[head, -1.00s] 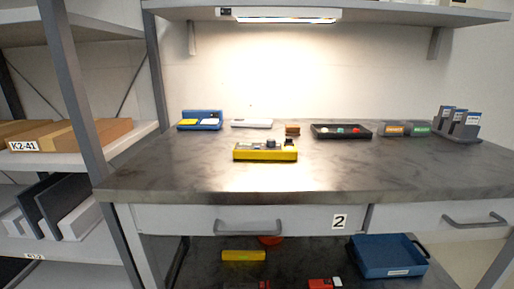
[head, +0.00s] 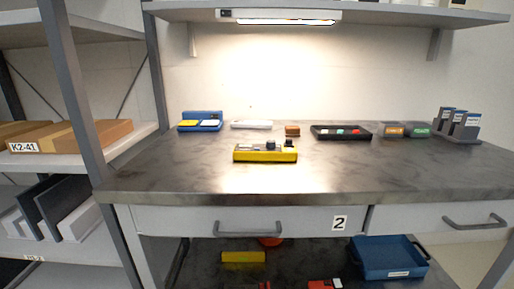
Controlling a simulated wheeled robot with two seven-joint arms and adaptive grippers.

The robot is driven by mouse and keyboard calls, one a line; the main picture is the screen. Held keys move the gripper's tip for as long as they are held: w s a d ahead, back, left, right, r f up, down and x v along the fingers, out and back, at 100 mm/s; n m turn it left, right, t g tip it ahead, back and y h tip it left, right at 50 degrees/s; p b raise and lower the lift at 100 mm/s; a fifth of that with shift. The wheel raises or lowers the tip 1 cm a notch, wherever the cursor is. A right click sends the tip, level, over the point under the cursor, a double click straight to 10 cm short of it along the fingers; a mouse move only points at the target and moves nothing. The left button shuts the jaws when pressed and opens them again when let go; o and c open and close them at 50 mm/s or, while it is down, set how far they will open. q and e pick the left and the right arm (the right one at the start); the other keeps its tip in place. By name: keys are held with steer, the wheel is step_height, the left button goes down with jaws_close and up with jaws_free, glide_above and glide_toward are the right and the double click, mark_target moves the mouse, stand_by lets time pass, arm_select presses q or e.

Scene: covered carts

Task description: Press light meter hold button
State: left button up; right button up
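A yellow device (head: 265,156) with a grey face, a dark knob and a dark block at its right end lies near the middle of the dark worktop. It looks like the light meter, but its labels and any hold button are too small to read. Another yellow box (head: 243,257) lies on the lower shelf, under the drawer. Neither of my grippers shows in the head view.
On the dark worktop (head: 390,175) stand a blue holder (head: 186,127), a white flat item (head: 251,125), a brown block (head: 292,131), a black tray (head: 316,135), two small bins (head: 391,131) and a grey rack (head: 465,138). The worktop's front is clear. A blue crate (head: 390,273) sits below.

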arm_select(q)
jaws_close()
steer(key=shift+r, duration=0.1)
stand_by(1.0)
